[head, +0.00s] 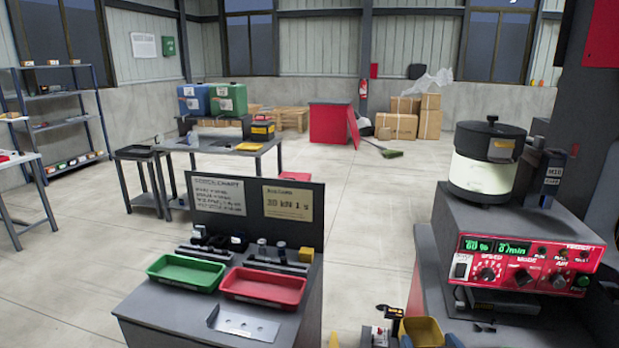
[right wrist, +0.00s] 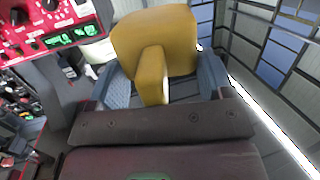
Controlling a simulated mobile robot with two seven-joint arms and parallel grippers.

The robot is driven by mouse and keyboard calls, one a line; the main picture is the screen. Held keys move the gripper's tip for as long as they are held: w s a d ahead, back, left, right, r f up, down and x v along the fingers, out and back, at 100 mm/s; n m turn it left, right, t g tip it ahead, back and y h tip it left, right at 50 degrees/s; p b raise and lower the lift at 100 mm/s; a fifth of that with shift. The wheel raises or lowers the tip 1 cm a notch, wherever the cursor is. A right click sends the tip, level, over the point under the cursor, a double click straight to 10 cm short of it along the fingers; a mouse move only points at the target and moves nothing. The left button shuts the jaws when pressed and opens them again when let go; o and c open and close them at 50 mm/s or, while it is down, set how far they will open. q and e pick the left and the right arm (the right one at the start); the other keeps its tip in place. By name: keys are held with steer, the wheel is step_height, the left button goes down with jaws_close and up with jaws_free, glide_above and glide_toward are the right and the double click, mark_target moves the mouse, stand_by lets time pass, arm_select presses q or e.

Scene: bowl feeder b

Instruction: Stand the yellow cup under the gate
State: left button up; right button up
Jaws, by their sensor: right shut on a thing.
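The yellow cup (head: 424,331) is at the bottom edge of the head view, in front of the red-panelled feeder machine. My right gripper (right wrist: 158,82) is shut on it, with grey-blue fingers on both sides of its handle. The cup (right wrist: 155,35) fills the top middle of the right wrist view, and its handle points toward the camera. The cup's lower part is cut off in the head view. I cannot tell for certain which part of the feeder (head: 530,262) is the gate. My left gripper is not in view.
The feeder's black-and-white bowl (head: 487,160) stands on top of the machine at right. A bench at centre left holds a green tray (head: 186,272), a red tray (head: 263,287) and a metal plate (head: 244,323).

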mark_target(435, 322)
stand_by(0.6)
steer(key=shift+w+r, duration=0.1)
steer(key=shift+r, duration=0.1)
steer(key=w+r, duration=0.1)
steer(key=w+d+r, duration=0.1)
steer(key=w, duration=0.1)
steer(key=shift+d+r, duration=0.2)
steer(key=shift+r, duration=0.05)
steer(key=w+d+f+m+h, duration=0.1)
steer(key=w+d+h, duration=0.1)
steer(key=w+d, duration=0.3)
steer(key=w+d+f+m+h, duration=0.1)
steer(key=w+d, duration=0.4)
steer(key=d, duration=0.5)
steer(key=shift+d+f+m+h, duration=0.4)
steer(key=shift+f+h, duration=0.1)
steer(key=shift+f, duration=0.15)
